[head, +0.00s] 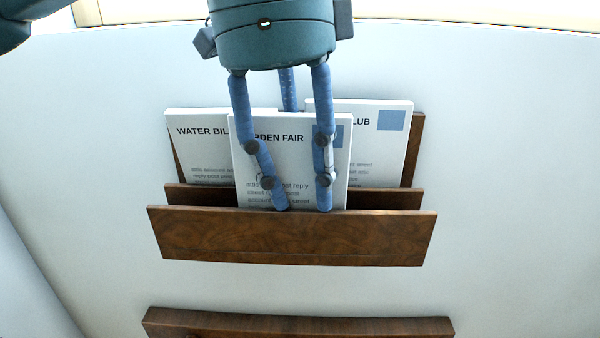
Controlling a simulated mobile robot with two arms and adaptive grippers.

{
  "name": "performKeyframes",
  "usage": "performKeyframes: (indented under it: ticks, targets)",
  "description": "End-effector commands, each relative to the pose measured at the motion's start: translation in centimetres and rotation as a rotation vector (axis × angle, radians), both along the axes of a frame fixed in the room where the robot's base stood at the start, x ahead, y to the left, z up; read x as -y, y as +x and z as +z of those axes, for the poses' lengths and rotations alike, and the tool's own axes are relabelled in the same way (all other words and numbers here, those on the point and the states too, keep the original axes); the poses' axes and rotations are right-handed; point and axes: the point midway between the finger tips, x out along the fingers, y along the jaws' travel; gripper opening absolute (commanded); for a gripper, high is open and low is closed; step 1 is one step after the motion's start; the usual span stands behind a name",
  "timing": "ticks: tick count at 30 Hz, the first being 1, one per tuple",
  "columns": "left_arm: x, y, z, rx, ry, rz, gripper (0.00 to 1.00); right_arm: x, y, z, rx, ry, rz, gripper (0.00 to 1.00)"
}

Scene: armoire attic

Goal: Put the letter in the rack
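A white letter headed "…RDEN FAIR" (300,160), part of its heading covered, stands nearly upright in the front slot of the dark wooden rack (290,236). Its lower edge is hidden behind the rack's front panel. My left gripper (303,205) comes down from above, with two blue fingers across the letter's face and a third passing behind its top edge. It appears shut on this letter, its front fingertips close to the front panel's top edge. My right gripper is not in view.
Two more letters, "WATER BIL…" (195,150) and "…LUB" (383,150), stand behind in the rack, left and right. The rack is against a pale wall (510,150). A second wooden piece (300,326) is below, with clear wall between.

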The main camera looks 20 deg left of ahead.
Motion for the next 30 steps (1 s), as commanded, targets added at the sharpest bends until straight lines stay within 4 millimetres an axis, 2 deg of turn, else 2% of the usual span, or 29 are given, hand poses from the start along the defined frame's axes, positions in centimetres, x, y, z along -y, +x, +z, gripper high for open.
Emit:
performKeyframes:
  ticks: [10,17,18,24,28,30]
  targets:
    - [-0.2,0.2,-0.3,0.0,0.006,0.004,0.34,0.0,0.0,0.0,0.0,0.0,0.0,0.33]
    - [-0.2,0.2,1.7,0.0,0.004,0.004,0.34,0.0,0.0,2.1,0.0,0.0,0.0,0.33]
    - [-0.2,0.2,1.7,0.003,0.001,0.004,0.34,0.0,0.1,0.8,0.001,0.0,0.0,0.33]
    - [-0.6,-0.1,5.7,0.004,0.0,0.003,0.34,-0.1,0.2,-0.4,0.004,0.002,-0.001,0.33]
    - [-0.8,-0.3,8.5,0.004,-0.001,0.002,0.34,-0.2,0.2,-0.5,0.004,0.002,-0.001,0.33]
    - [-1.1,-0.3,10.9,0.005,0.003,0.006,0.34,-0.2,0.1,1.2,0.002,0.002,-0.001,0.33]
